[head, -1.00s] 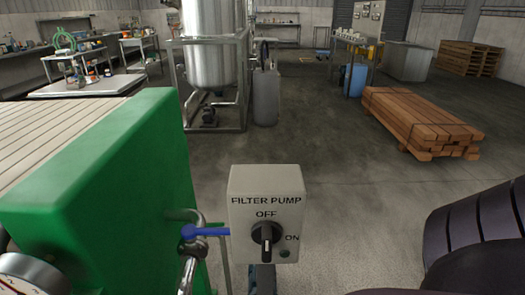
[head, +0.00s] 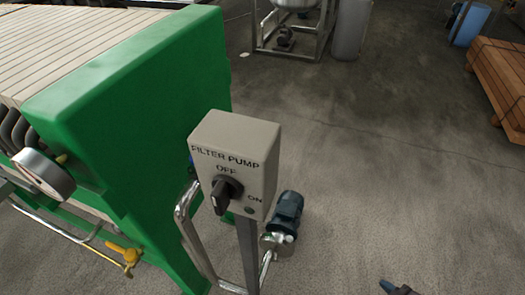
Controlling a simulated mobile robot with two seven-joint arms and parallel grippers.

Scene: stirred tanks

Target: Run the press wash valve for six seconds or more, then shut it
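The green filter press (head: 130,110) fills the left side of the head view, with pale plates (head: 75,40) stacked behind its end frame. A valve with a yellow handle (head: 124,252) sits on a pipe low at the left, below the pressure gauge. A small bit of blue (head: 191,160) shows at the left edge of the filter pump box; the rest of it is hidden. I cannot tell which valve is the press wash valve, or whether water runs.
The grey filter pump switch box (head: 237,150) stands on a post in front of the press; its black knob (head: 226,190) points up towards OFF. A round gauge (head: 42,175) juts out at left. A blue-grey pump motor (head: 287,212) stands on the floor. Floor at right is mostly clear.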

